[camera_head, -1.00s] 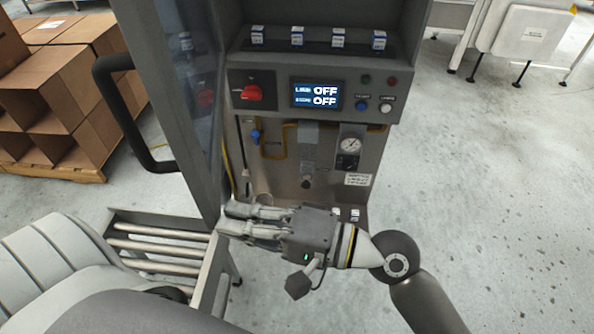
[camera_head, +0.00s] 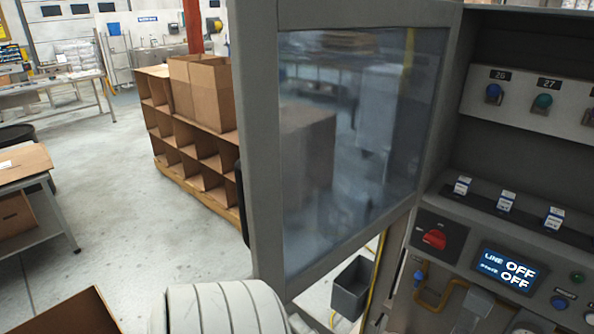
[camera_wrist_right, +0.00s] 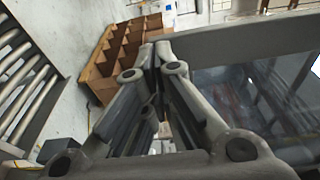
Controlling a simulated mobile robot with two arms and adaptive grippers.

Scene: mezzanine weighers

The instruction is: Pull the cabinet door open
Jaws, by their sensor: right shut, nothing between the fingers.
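The cabinet door (camera_head: 258,125) is a grey frame around a large glass pane (camera_head: 345,150). It stands open, swung out to the left of the cabinet front, in the head view. Its dark handle (camera_head: 240,203) shows only as a sliver at the door's left edge. The cabinet (camera_head: 440,270) has its panel uncovered, with a red switch and a lit display. My right gripper (camera_wrist_right: 158,50) is shut and empty in the right wrist view, beside the grey door frame (camera_wrist_right: 235,45). Whether they touch is unclear. My left gripper is not in view.
Cardboard boxes (camera_head: 202,92) on a wooden pallet stand beyond the door to the left. A dark bin (camera_head: 352,288) sits below the door. A table with cartons (camera_head: 22,165) is at the far left. The floor between is clear. A roller rack (camera_wrist_right: 22,70) shows in the wrist view.

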